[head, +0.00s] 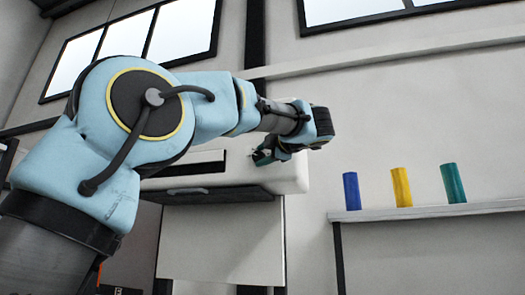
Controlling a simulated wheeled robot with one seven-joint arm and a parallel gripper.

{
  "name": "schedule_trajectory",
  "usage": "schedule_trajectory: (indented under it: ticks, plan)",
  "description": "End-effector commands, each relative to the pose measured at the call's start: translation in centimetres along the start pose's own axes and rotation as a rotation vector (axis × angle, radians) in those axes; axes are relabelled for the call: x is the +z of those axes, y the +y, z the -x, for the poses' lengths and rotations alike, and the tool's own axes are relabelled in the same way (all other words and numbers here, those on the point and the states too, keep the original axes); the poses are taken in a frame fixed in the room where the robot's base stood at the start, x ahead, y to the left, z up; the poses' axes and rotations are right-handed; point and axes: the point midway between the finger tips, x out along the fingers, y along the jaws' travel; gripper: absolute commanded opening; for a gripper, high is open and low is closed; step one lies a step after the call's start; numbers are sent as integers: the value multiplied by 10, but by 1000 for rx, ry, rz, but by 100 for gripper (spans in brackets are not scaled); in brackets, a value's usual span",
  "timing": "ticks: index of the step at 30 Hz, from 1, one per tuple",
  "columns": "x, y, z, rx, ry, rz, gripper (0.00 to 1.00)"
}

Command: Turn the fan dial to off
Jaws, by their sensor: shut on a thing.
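In the head view, my gripper (263,156) is at the front of the white machine (288,177), close to its right end. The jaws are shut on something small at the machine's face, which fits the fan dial. The dial itself is hidden behind the fingers, so its setting cannot be read. My arm reaches in from the left and covers the machine's upper left part.
A dark ledge (215,193) runs along the machine's lower front, with a pale panel (222,240) below. At right, a shelf (450,211) bears blue (351,191), yellow (401,187) and green (453,183) rolls, clear of my arm.

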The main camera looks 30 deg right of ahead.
Motion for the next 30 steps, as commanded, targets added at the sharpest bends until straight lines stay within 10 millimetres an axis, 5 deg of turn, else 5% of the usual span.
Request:
schedule_trajectory:
  ticks: [30]
  plan:
    - [-2, 5, -2, -190, 5, 192, 0]
